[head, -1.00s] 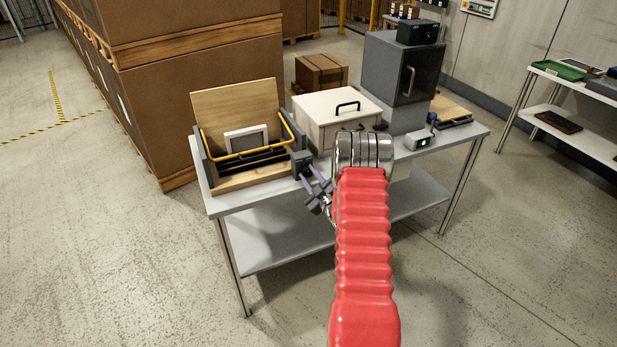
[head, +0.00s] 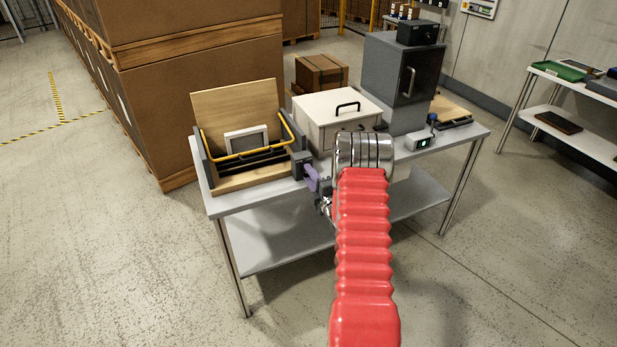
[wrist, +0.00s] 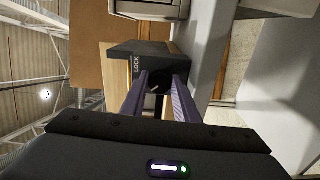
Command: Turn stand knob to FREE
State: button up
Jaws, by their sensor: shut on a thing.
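The stand (head: 235,183) is a wooden frame with a raised board and a yellow bar, at the left end of the table. A dark block (head: 301,160) is on its right side; in the wrist view this block (wrist: 140,57) bears the word LOCK. The dark round knob (wrist: 157,87) sits on the block below that word, with a short pale mark. I cannot read exactly where the mark points. My gripper (head: 309,174) has its purple fingers shut on the knob, one on each side, as the wrist view (wrist: 160,80) shows. No FREE label is visible.
A cream box (head: 335,118) with a black handle stands right of the stand. A dark grey cabinet (head: 398,80) and a small device (head: 420,141) are farther right on the table (head: 245,203). The floor in front is clear.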

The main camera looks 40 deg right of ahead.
jog(key=shift+w+a+f+n, duration=0.1)
jog(key=shift+a+n, duration=0.2)
jog(key=shift+n, duration=0.2)
jog(key=o, duration=0.8)
jog(key=shift+o, duration=1.3)
jog(key=shift+d, duration=0.2)
jog(key=v, duration=1.4)
jog(key=shift+w, duration=0.1)
